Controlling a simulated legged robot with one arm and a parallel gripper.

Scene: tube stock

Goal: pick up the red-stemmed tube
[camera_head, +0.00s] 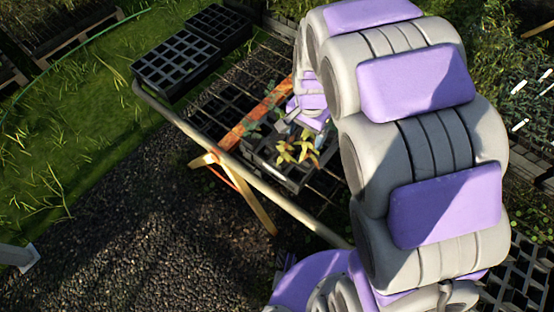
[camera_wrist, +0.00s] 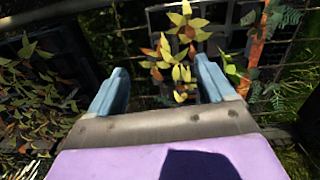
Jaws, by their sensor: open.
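My gripper (camera_wrist: 160,76) is open, with its two blue-grey fingers wide apart and nothing held between them. A plant with yellow and orange leaves (camera_wrist: 183,22) shows beyond and between the fingers, nearer the right one. In the head view, yellow-leaved plants (camera_head: 297,152) stand in a dark tray (camera_head: 290,179) on the mesh bench, close below my gripper (camera_head: 288,121). I cannot tell any stem's colour, so I cannot say which plant is the red-stemmed tube. The tubes themselves are hidden by leaves and shadow.
An orange bar (camera_head: 257,110) lies across the mesh bench (camera_head: 222,103); green, ferny leaves (camera_wrist: 282,18) show at the right in the wrist view. Dark cell trays (camera_head: 178,62) sit at the bench's far left end. Gravel (camera_head: 150,240) lies in front.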

